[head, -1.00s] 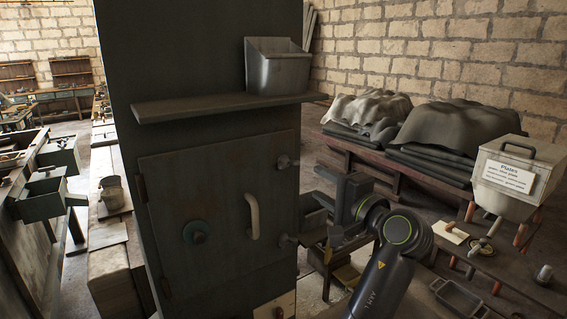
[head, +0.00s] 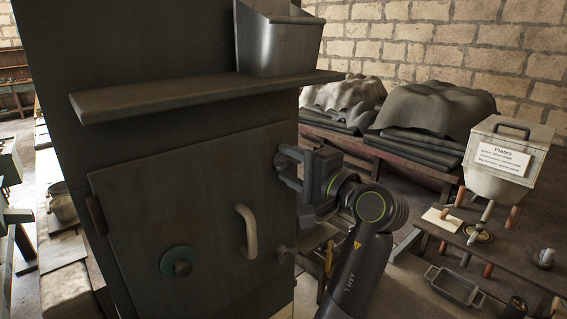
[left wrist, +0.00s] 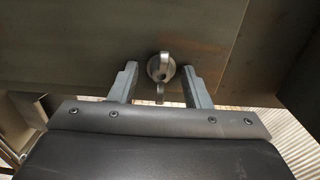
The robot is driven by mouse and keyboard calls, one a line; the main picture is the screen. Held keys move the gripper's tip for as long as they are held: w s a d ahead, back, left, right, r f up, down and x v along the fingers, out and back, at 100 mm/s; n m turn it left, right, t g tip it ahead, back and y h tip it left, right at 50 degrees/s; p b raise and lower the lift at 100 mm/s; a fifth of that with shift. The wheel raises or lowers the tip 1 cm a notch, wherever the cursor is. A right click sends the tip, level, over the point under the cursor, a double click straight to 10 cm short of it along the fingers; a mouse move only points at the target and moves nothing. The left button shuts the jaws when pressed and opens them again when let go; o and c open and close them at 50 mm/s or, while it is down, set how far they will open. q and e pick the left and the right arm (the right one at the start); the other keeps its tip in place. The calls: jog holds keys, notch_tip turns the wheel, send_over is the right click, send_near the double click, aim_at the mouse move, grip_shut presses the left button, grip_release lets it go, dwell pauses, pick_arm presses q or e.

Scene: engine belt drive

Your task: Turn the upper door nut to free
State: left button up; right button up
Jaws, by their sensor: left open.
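The grey metal cabinet door (head: 205,185) is shut, with a pale handle (head: 247,230). The upper door nut (head: 281,160) is on the door's right edge. In the left wrist view this nut (left wrist: 161,67) shows wing-like lobes, one up and one down. My left gripper (head: 291,167) is open at the upper nut. In the left wrist view its two fingers (left wrist: 160,84) stand on either side of the nut, with a visible gap on each side. The lower door nut (head: 284,253) sits further down the same edge. My right gripper is not in view.
A shelf (head: 200,96) with a metal bin (head: 277,45) juts out above the door. A teal round fitting (head: 177,261) is on the door. Covered piles (head: 430,110) stand behind.

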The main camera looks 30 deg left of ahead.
pick_arm(q)
jog(key=shift+s+d, duration=0.1)
jog(key=shift+d, duration=0.05)
jog(key=shift+c, duration=0.9)
grip_shut()
